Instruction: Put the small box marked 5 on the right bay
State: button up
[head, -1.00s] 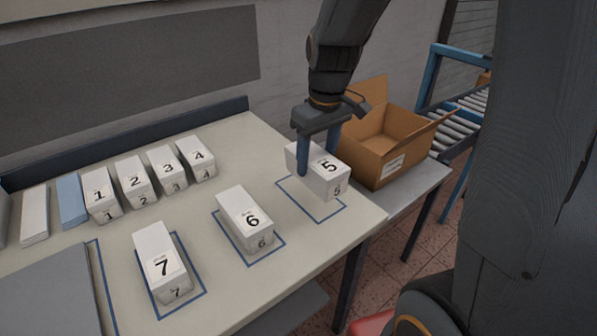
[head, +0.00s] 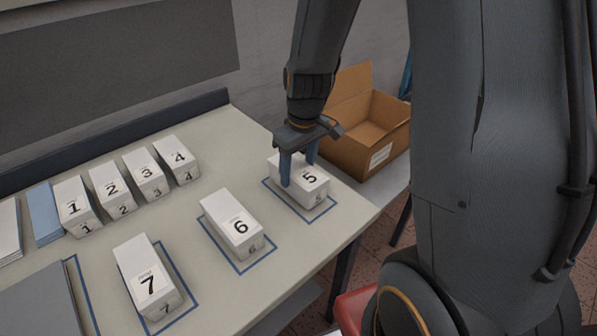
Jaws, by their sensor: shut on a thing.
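The small white box marked 5 (head: 313,184) is at the right bay (head: 328,211), a blue outlined rectangle near the table's right edge. My gripper (head: 299,178) is above the box, its blue fingers shut on its two sides. The box looks level and inside the outline, low over or on the table; I cannot tell whether it touches. The outline shows around its front and left. The far side of the box is partly hidden by the fingers.
Box 6 (head: 232,222) and box 7 (head: 146,277) stand in their own outlines to the left. Boxes 1 to 4 (head: 112,188) stand in a row behind. An open cardboard carton (head: 364,143) is close behind on the right.

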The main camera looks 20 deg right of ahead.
aim_at(301, 171)
jog(key=shift+f, duration=0.65)
jog(key=shift+f, duration=0.1)
jog(key=o, duration=1.1)
jog(key=shift+o, duration=0.2)
notch_tip(301, 171, up, 12)
jog(key=s+b, duration=0.1)
jog(key=b, duration=0.1)
jog(key=s+f+m, duration=0.4)
jog(key=s+f, duration=0.2)
jog(key=s, duration=0.4)
jog(key=shift+f+m+h, duration=0.3)
